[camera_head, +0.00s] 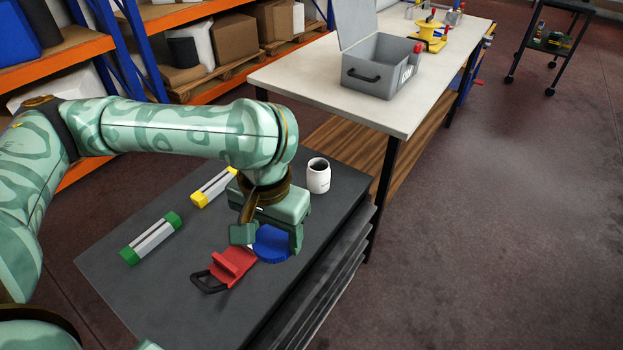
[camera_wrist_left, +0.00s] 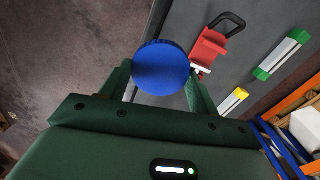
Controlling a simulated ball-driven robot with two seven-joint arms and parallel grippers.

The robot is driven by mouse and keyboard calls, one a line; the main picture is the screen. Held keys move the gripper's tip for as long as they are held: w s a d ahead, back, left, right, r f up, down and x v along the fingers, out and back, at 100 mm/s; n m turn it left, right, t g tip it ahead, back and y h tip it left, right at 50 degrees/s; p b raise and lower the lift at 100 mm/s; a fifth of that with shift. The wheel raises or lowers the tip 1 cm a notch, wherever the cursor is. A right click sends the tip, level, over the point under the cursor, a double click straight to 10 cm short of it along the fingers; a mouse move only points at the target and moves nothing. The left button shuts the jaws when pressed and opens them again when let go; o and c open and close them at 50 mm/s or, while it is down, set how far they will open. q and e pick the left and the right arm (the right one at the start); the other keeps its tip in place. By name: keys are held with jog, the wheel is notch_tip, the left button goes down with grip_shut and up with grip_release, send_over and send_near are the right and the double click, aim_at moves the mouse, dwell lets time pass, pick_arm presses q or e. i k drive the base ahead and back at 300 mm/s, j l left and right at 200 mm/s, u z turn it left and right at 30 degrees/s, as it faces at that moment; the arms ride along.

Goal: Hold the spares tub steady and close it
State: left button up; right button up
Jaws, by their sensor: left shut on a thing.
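My left gripper (camera_head: 270,243) is shut on a blue round lid (camera_head: 271,245), low over the dark table. In the left wrist view the lid (camera_wrist_left: 161,68) sits between both fingertips, with a flat face and a ribbed edge. What is directly under it is hidden. A small white tub (camera_head: 318,177) with a dark open top and a label stands upright on the table, behind and to the right of the gripper, apart from it.
The dark table (camera_head: 103,262) also bears a red block with a black handle (camera_head: 232,266), close beside the lid, a green-ended bar (camera_head: 150,238) and a yellow-ended bar (camera_head: 213,187). An open grey box (camera_head: 370,78) stands on the pale bench behind. The table's front left is clear.

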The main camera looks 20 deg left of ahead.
aim_at(318, 173)
jog(key=i+l+u, duration=0.1)
jog(key=u, duration=0.8)
jog(key=i+l+u, duration=0.1)
jog(key=u, duration=0.4)
jog(key=i+l+u, duration=0.1)
jog(key=l+u, duration=0.25)
jog(key=l, duration=0.45)
jog(key=l+u, duration=0.3)
jog(key=l, duration=0.95)
